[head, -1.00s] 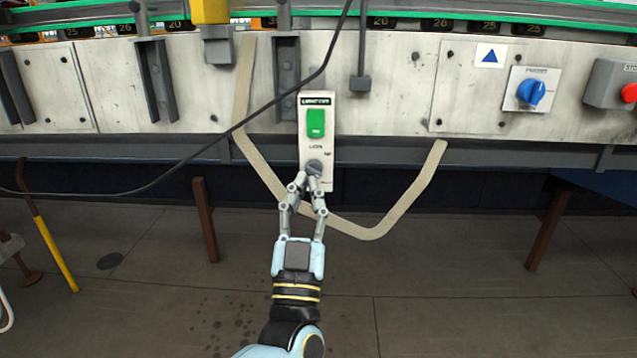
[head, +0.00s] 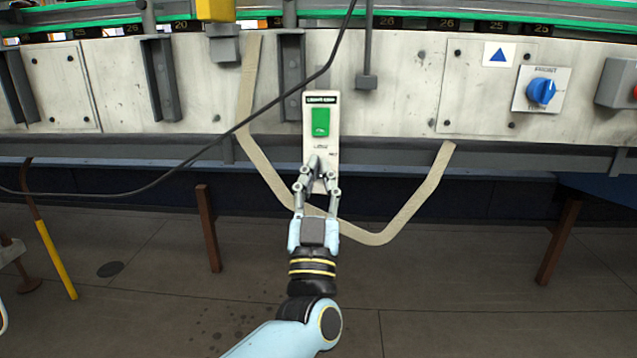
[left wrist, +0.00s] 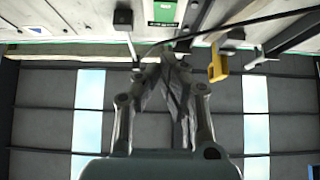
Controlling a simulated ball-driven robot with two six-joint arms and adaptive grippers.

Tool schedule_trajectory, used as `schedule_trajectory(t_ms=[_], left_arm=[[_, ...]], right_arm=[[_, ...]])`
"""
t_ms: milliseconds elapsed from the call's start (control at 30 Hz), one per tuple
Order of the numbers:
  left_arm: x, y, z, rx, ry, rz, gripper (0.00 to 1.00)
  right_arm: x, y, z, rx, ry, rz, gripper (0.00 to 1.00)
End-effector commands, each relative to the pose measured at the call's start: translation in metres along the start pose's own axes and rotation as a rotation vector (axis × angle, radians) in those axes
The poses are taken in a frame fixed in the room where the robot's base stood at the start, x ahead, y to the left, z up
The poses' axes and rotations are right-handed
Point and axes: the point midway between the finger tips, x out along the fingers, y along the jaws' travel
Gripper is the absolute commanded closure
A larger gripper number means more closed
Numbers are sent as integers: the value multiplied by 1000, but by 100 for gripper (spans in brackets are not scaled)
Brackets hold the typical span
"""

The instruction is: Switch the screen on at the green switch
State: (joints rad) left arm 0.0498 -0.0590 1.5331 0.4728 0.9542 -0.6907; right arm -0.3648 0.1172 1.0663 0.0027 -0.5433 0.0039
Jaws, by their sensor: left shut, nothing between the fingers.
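The green switch (head: 320,122) is a green rocker on a narrow white plate (head: 308,150) fixed to the pale machine panel. Small lettering above and below it is too blurred to read. My left gripper (head: 316,163) is shut and empty, its fingertips just below the green switch, in front of the plate's lower part. The fingers hide part of the plate; I cannot tell whether they touch it. In the left wrist view the shut fingers (left wrist: 172,62) point toward the panel, with the green switch (left wrist: 164,12) at the top edge. No display screen is recognisable.
A black cable (head: 250,118) sags across the panel left of the switch. A beige strip (head: 425,188) loops below the plate. A blue knob (head: 541,91) and a grey box (head: 615,84) sit to the right. Brown posts (head: 209,228) stand below; the floor between is clear.

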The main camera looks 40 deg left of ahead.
Motion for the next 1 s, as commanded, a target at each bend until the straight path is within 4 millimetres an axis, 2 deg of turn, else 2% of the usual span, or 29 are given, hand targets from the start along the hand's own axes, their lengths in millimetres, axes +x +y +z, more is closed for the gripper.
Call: schedule_trajectory(t_ms=[200, 300, 400, 600, 1000], left_arm=[[50, 0, 0, -1, 4, 0, 100], [66, 0, 6, 1, 1, 2, 100], [74, 0, 17, 2, 0, 2, 100], [86, 0, 27, 1, -1, 2, 100], [89, 0, 28, 0, -1, 1, 100]], right_arm=[[-1, -1, -6, -1, 2, 0, 60], [-1, -2, -10, -2, -2, -1, 60], [-13, -6, -28, -4, 7, -5, 60], [-25, -7, -44, -6, 12, -7, 60], [-28, -7, -49, -7, 14, -7, 60]])
